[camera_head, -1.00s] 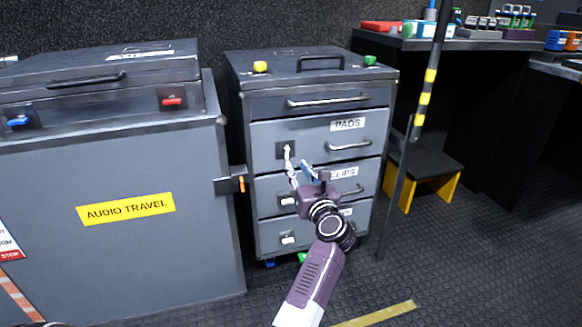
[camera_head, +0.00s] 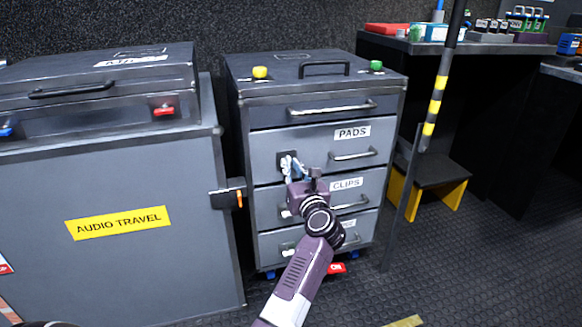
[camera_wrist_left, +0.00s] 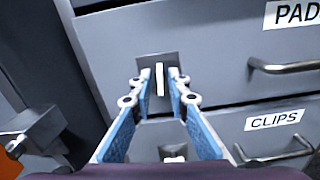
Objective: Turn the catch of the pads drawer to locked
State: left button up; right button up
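The pads drawer (camera_head: 270,142) is shut, in the grey cabinet, with a PADS label and a bar handle at right. Its catch (camera_wrist_left: 159,78) is a narrow white lever on a dark square plate at the drawer's left. In the left wrist view the lever points up and down. My left gripper (camera_head: 292,165) is open in front of the plate. In the left wrist view its blue-padded fingers (camera_wrist_left: 162,84) stand on either side of the lever, with small gaps showing. In the head view the fingers mostly hide the catch. My right gripper is not in view.
The clips drawer (camera_head: 376,185) is below, with its handle close to my left wrist. The audio travel case (camera_head: 150,260), with a protruding side latch (camera_head: 228,195), stands left. A striped pole (camera_head: 437,105) and a step stool (camera_head: 440,170) stand right.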

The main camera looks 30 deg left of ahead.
pick_arm(q)
grip_shut()
